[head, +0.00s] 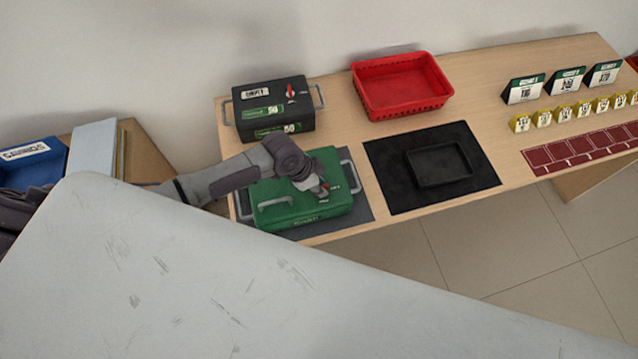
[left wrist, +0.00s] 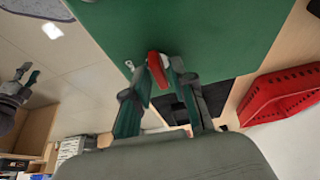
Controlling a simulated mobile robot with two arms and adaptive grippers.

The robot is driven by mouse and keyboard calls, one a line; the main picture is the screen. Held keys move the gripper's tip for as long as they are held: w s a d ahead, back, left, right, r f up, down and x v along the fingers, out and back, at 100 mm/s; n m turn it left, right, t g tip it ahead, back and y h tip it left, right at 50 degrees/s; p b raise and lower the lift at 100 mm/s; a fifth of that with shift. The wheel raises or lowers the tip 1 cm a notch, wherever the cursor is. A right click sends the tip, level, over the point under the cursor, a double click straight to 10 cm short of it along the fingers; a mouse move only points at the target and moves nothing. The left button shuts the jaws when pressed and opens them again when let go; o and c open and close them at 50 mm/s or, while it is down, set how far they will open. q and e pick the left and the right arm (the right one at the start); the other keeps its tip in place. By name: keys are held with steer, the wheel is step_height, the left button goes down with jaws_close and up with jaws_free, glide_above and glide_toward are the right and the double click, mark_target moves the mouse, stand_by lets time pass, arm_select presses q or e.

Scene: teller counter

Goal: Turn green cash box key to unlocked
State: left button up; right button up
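The green cash box (head: 295,190) lies on a dark mat on the counter, its carry handle on top. In the left wrist view its green surface (left wrist: 200,30) fills the top. My left gripper (head: 322,190) is over the right part of its top. In the left wrist view the two fingers of my left gripper (left wrist: 158,72) close in on the red key (left wrist: 157,68), one on each side, and look shut on it. Which way the key points relative to its marks is hidden. My right gripper (left wrist: 27,75) shows small at the left edge, fingers apart and empty.
A black cash box (head: 272,110) with a red key stands behind the green one. A red basket (head: 400,87) and a black tray (head: 440,163) on a black mat (head: 395,195) stand to the right. Signs and yellow tags line the far right. A blue bin (head: 35,165) stands left.

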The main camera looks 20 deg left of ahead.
arm_select(q)
jaws_close()
steer(key=m+b, duration=0.1)
steer(key=m+g+b, duration=0.1)
steer(key=m, duration=0.1)
steer(key=shift+w+a+f+b, duration=0.1)
steer(key=shift+w+f+b, duration=0.05)
steer(key=shift+b, duration=0.15)
steer(key=m+g+b, duration=0.1)
steer(key=m+b, duration=0.1)
steer(key=m+g+b, duration=0.1)
steer(key=m+b, duration=0.1)
steer(key=m, duration=0.1)
steer(key=shift+w+m+h+b, duration=0.1)
steer(key=shift+m+h+b, duration=0.2)
steer(key=m+g+b, duration=0.2)
steer(key=m+b, duration=0.1)
steer(key=m, duration=0.1)
steer(key=shift+w+m, duration=0.1)
steer(key=shift+m, duration=0.2)
steer(key=m+y+b, duration=0.1)
steer(key=m, duration=0.1)
steer(key=m+g+b, duration=0.1)
steer(key=m+b, duration=0.1)
steer(key=shift+m+y, duration=0.3)
steer(key=shift+y, duration=0.1)
steer(key=shift+o, duration=2)
jaws_free()
